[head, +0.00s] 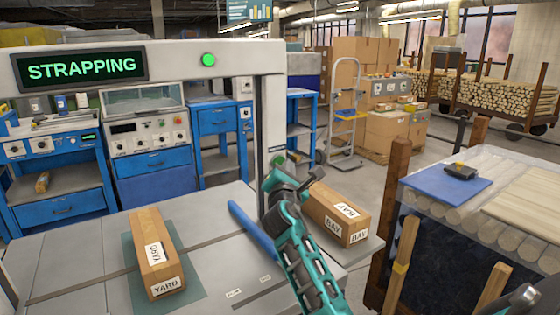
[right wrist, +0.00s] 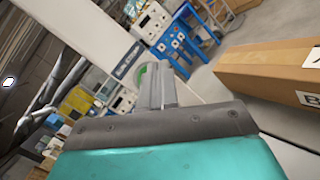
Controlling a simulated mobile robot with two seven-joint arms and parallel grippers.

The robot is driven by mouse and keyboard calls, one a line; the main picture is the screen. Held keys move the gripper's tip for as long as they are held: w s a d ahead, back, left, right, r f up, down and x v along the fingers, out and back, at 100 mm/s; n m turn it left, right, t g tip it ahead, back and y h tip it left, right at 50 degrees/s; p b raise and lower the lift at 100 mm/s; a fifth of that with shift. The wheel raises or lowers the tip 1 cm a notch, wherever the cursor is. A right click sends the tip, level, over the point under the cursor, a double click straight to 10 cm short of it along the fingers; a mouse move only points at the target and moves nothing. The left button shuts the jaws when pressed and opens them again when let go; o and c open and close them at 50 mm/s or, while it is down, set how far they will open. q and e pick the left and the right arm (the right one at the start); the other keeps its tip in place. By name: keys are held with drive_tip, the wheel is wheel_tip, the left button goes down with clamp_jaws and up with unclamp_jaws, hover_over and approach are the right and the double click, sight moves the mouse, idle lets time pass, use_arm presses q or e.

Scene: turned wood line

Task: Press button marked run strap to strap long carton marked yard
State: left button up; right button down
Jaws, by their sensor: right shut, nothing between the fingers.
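The long carton marked YARD (head: 147,230) lies on a dark green mat (head: 195,292) on the grey machine table, under the strapping arch. The arch sign (head: 82,68) reads STRAPPING in lit green letters, and a green lamp (head: 208,60) glows beside it. My right gripper (head: 280,165) is shut and empty, at the arch's right post. A green round button (right wrist: 146,75) shows just beyond its fingertips (right wrist: 162,88) in the right wrist view, partly hidden by them. I cannot read its marking or tell whether the fingers touch it. My left gripper is not in view.
A carton marked BAY (head: 325,215) lies right of my right arm. A blue bar (head: 252,232) lies on the table beside that arm. A wooden-posted rack with logs, a blue mat (head: 446,185) and a dark device stands at right. Blue workbenches (head: 150,180) stand behind.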

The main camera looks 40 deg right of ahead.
drive_tip(key=shift+s, duration=0.2)
drive_tip(key=shift+s, duration=0.1)
drive_tip(key=s+p, duration=0.2)
drive_tip(key=s, duration=0.2)
drive_tip(key=shift+s+a+p, duration=0.3)
drive_tip(key=shift+s+p, duration=0.05)
drive_tip(key=shift+p, duration=0.05)
idle(0.6)
